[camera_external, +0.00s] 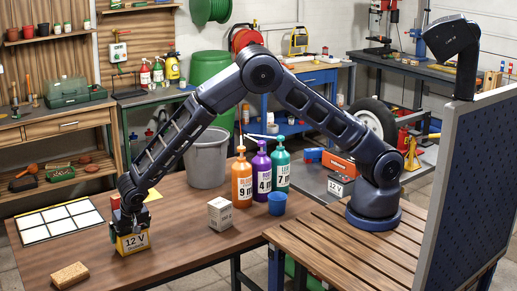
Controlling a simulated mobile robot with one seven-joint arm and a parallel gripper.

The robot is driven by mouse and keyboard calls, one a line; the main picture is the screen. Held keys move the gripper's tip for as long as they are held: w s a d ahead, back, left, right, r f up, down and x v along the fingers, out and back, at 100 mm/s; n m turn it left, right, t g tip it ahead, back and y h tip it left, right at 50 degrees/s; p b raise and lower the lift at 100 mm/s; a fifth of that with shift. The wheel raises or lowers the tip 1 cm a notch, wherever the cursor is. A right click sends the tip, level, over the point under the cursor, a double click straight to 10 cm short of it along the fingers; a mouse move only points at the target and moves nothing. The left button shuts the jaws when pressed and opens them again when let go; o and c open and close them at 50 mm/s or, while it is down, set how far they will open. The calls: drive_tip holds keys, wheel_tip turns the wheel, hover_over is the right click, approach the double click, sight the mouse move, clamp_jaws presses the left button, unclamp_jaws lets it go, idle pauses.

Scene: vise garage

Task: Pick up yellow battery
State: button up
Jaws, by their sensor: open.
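My gripper (131,225) points down right at the battery's top. Its jaws are open, and small dark parts of it overlap the battery's upper edge. I cannot tell whether the fingers touch the battery's sides. A small red part shows at the left beside my gripper; I cannot tell what it belongs to.
A white gridded panel (60,219) lies left of the battery, and a tan sponge-like block (70,276) lies in front. To the right stand a white box (220,214), a blue cup (277,204), orange (242,183), purple (261,173) and teal (281,170) bottles, and a grey bucket (207,158).

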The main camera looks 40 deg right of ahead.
drive_tip(key=shift+f, duration=0.1)
drive_tip(key=shift+c, duration=0.4)
drive_tip(key=c, duration=1.3)
